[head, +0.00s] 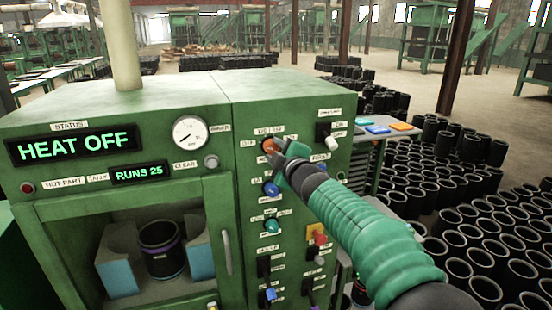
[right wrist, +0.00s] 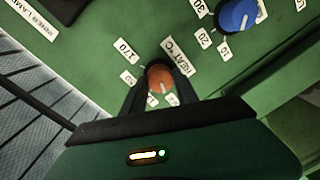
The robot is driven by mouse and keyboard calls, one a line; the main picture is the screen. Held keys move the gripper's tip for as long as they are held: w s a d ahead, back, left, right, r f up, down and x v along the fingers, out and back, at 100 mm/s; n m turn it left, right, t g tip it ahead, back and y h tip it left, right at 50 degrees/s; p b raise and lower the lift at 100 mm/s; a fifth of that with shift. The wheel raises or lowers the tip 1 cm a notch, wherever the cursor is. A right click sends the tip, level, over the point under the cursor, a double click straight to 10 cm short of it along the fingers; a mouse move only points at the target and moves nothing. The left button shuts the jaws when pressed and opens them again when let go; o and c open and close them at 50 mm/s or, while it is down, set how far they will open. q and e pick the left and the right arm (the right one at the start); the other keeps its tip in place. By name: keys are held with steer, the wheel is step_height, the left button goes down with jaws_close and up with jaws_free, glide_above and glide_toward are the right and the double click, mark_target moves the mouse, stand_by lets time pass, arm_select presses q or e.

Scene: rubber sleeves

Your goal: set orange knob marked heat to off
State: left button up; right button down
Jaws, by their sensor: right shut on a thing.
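The orange knob (head: 268,146) is on the upper part of the green machine's front panel. In the right wrist view the orange knob (right wrist: 160,79) sits beside a label reading HEAT °C, with number labels around it. My right gripper (head: 276,153) is shut on the knob, one dark finger on each side in the right wrist view (right wrist: 160,86). The fingers and arm hide part of the knob and its labels, so its pointer cannot be read. The status display (head: 74,146) reads HEAT OFF. My left gripper is not in view.
A blue knob (head: 271,188) and a teal knob (head: 272,226) sit below, with several switches. A toggle switch (head: 323,131) is at upper right. A dark sleeve (head: 161,250) stands in the machine's window. Many black sleeves (head: 470,215) stand on the right.

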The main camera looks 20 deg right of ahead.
steer(key=shift+f+n+b, duration=0.2)
steer(key=shift+n+b, duration=0.4)
steer(key=shift+n, duration=0.6)
steer(key=shift+a, duration=0.1)
steer(key=c, duration=1.2)
jaws_free()
steer(key=shift+o, duration=1.3)
steer(key=shift+w+a, duration=0.1)
steer(key=shift+a, duration=0.05)
steer(key=shift+r, duration=0.1)
